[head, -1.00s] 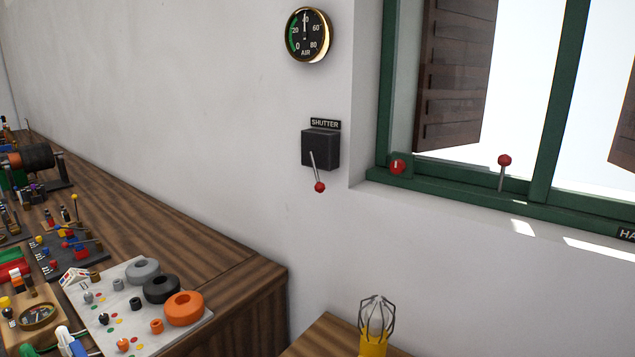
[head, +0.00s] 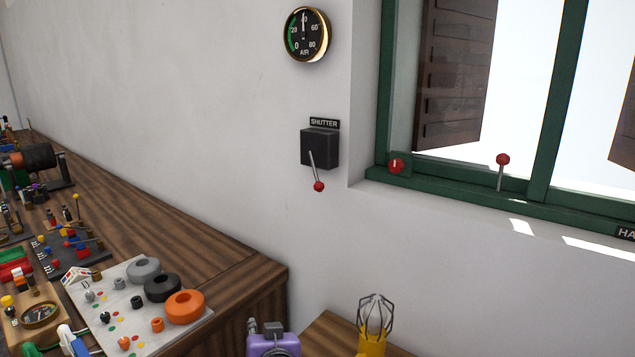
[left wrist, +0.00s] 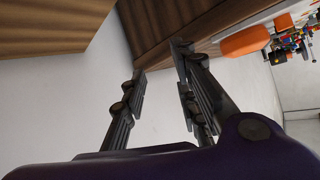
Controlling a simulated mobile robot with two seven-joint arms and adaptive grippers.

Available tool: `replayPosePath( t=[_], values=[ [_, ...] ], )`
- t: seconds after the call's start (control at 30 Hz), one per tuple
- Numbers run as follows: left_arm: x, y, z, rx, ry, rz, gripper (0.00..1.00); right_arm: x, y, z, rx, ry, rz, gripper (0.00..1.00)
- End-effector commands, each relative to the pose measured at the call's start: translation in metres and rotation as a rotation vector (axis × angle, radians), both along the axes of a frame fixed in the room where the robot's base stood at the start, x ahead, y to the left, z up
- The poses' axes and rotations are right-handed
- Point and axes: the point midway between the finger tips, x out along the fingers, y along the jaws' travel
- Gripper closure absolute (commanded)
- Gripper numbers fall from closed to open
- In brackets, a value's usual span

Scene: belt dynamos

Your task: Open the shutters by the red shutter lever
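The shutter lever is a thin metal rod with a red knob (head: 319,187) on a black box (head: 319,148) on the wall, under a SHUTTER label (head: 324,123). The rod hangs down, leaning slightly right. Brown slatted shutters (head: 455,75) stand swung outward outside the window, with bright light between them; the right one (head: 624,120) is cut by the frame edge. A purple part of my left arm (head: 273,345) shows at the bottom of the head view, well below the lever. My left gripper (left wrist: 160,60) is open and empty in the left wrist view. My right gripper is out of view.
Another red-knobbed lever (head: 503,160) and a red knob (head: 397,165) are on the green window frame (head: 440,185). An air gauge (head: 307,34) hangs above. A yellow caged lamp (head: 372,340) stands below. A cluttered wooden bench (head: 215,245) runs along the left.

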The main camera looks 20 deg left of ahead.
Motion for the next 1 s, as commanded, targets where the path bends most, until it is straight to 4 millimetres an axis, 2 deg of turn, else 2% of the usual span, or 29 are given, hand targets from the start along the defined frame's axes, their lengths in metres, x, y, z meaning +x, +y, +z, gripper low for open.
replayPosePath(
  t=[0.03,0.1,0.2,0.3,0.4,0.5,0.6,1.0],
  values=[
    [0.032,-0.011,0.036,0.005,-0.083,0.010,0.72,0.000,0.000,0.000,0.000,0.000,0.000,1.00],
    [0.066,-0.024,0.083,0.019,-0.187,0.025,0.72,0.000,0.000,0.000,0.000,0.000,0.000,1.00],
    [0.104,-0.045,0.151,0.035,-0.323,0.037,0.72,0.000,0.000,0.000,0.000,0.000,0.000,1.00],
    [0.129,-0.067,0.210,0.049,-0.432,0.040,0.72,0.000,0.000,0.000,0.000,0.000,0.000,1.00],
    [0.143,-0.083,0.255,0.060,-0.510,0.038,0.72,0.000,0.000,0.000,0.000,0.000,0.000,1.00],
    [0.150,-0.093,0.280,0.067,-0.553,0.036,0.72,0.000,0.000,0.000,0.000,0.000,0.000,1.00],
    [0.154,-0.095,0.290,0.072,-0.570,0.035,0.72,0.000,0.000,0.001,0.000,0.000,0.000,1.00],
    [0.202,-0.062,0.292,0.074,-0.571,0.033,0.72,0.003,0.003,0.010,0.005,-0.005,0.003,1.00]
  ],
)
